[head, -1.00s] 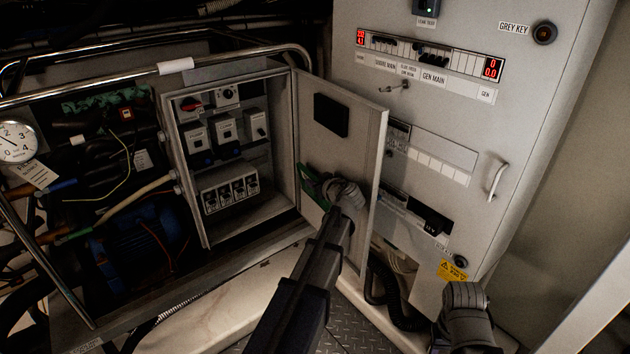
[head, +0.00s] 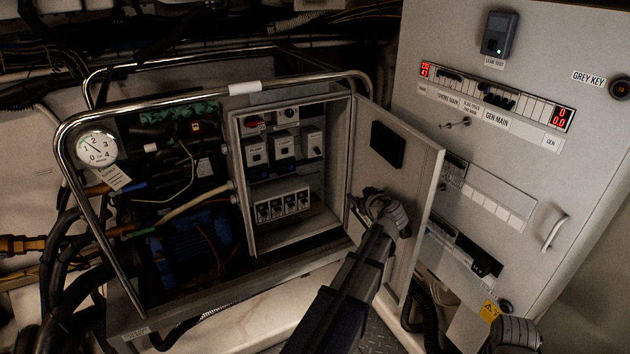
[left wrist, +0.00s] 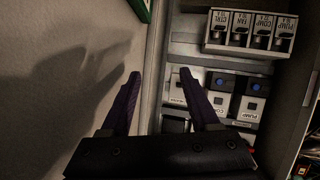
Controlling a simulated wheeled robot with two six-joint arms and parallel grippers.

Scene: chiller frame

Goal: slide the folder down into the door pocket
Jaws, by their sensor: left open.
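My left gripper (head: 358,207) is in front of the inner face of the open cabinet door (head: 416,170). In the left wrist view its jaws (left wrist: 165,92) are apart with nothing between them. A green strip with a pale edge, likely the folder (left wrist: 142,9), shows at the top of that view, beyond the fingertips and apart from them. In the head view the folder does not show; my left wrist covers that part of the door. I cannot make out the door pocket. My right arm shows only in part at the bottom right, with its gripper out of sight.
The open cabinet (head: 290,235) holds switches and breakers beside the door. A chrome rail frame (head: 215,90) surrounds it, with a gauge (head: 97,149) and a blue motor (head: 195,252) at left. A tall grey panel (head: 540,170) stands close behind the door at right.

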